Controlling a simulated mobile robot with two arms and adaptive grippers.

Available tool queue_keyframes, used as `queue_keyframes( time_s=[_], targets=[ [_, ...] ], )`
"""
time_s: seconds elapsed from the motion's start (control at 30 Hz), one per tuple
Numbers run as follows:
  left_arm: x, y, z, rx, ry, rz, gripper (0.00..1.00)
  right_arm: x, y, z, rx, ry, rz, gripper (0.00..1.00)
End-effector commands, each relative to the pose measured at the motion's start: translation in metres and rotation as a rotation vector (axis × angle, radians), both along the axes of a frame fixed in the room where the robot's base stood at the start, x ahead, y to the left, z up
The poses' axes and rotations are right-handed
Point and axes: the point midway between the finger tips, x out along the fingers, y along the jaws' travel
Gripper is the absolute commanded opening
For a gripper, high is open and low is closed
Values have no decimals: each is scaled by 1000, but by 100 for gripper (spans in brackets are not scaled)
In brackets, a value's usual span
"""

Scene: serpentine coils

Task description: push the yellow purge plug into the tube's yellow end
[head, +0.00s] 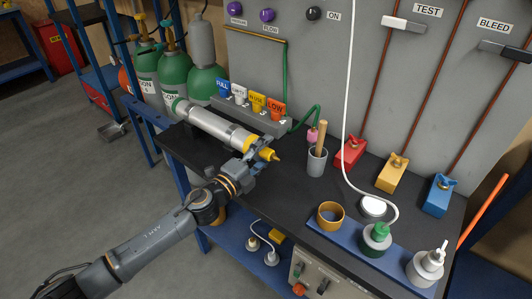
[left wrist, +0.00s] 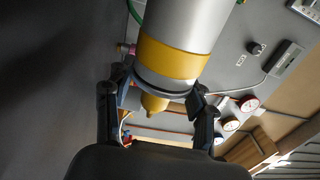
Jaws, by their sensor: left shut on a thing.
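The grey tube (head: 215,124) lies slanted on the dark bench, its yellow end (head: 250,143) toward my left gripper (head: 257,160). In the left wrist view the tube (left wrist: 188,22) carries a wide yellow band (left wrist: 170,60) with a silver section below it. The yellow purge plug (head: 270,155) shows beyond the fingers as a pointed tip; in the left wrist view its tip (left wrist: 154,103) lies between the two fingers. My left gripper is shut on the plug, in line with the tube. The fingers hide the joint, so I cannot tell how deep the plug sits. My right gripper is out of view.
A grey rack with coloured tags (head: 250,116) stands behind the tube. A grey cup with a wooden handle (head: 317,162) stands right of the gripper. Red, yellow and blue valve blocks (head: 391,174) line the panel. A blue mat (head: 345,236) holds pots at front right.

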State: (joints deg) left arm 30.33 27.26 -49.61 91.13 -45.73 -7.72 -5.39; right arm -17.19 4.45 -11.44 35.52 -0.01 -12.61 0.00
Motion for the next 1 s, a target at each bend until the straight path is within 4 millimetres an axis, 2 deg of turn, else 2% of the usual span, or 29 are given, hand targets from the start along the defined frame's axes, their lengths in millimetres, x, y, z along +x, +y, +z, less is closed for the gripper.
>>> queue_keyframes(
  time_s=[0.23, 0.27, 0.37, 0.77, 0.87, 1.0],
  targets=[
    [1, 1, 1, 0, -2, 1, 16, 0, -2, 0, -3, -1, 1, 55],
    [1, 1, 1, 0, -2, 1, 61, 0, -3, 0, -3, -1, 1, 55],
    [1, 1, 1, 0, -2, 1, 82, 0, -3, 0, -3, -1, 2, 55],
    [-3, 4, -1, 1, 1, 1, 82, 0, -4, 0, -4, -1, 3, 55],
    [-12, 11, -2, 1, 2, 2, 82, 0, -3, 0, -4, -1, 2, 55],
    [-36, 28, -4, 1, 3, 2, 82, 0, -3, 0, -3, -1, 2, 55]
  ],
)
